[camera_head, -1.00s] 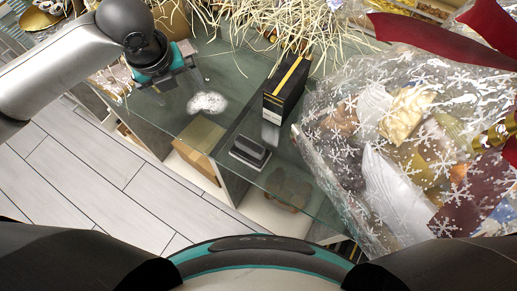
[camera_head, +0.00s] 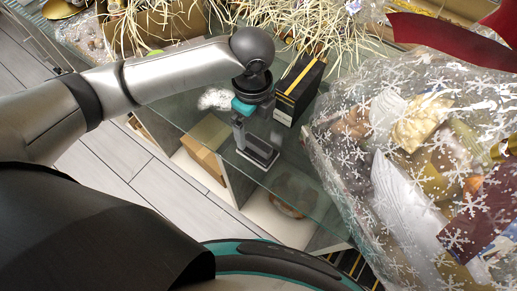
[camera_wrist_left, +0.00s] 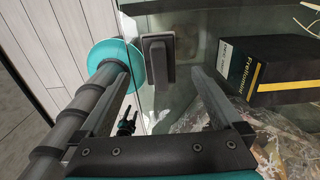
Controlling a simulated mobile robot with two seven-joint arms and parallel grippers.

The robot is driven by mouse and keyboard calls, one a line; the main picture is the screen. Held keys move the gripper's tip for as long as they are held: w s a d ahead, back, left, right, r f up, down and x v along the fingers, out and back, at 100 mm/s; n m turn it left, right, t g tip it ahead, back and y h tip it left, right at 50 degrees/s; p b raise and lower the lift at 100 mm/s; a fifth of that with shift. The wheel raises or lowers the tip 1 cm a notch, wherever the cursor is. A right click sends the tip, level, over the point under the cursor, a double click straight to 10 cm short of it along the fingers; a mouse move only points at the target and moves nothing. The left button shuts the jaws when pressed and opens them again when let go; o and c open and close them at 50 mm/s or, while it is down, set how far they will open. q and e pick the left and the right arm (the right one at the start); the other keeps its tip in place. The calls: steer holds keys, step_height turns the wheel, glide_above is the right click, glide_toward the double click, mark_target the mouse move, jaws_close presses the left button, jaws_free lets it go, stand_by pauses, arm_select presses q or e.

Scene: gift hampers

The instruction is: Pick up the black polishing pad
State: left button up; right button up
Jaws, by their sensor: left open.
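The black polishing pad (camera_head: 259,153) is a small dark block with a raised narrow ridge and a pale lower edge. It lies flat on the glass tabletop near its front edge. In the left wrist view the pad (camera_wrist_left: 158,62) shows just beyond and between the two fingertips. My left gripper (camera_head: 256,139) is open and points down over the pad, its fingers on either side of it. I cannot tell whether the fingers touch it. My right gripper is not in view.
A black box with a gold stripe (camera_head: 300,90) stands close behind the pad, and also shows in the left wrist view (camera_wrist_left: 268,66). A clear snowflake-wrapped hamper (camera_head: 400,150) fills the right. Pale straw (camera_head: 240,14) lies at the back. A white patch (camera_head: 215,99) is left of the gripper.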

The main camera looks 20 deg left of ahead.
mark_target(255, 139)
arm_select(q)
step_height(255, 139, down, 4)
steer(key=shift+b, duration=0.35)
steer(key=f, duration=0.1)
steer(key=f+b, duration=0.1)
steer(key=f, duration=0.3)
steer(key=shift+s+d+f, duration=0.1)
steer(key=shift+s+d, duration=0.1)
steer(key=shift+d, duration=0.1)
steer(key=c, duration=1.4)
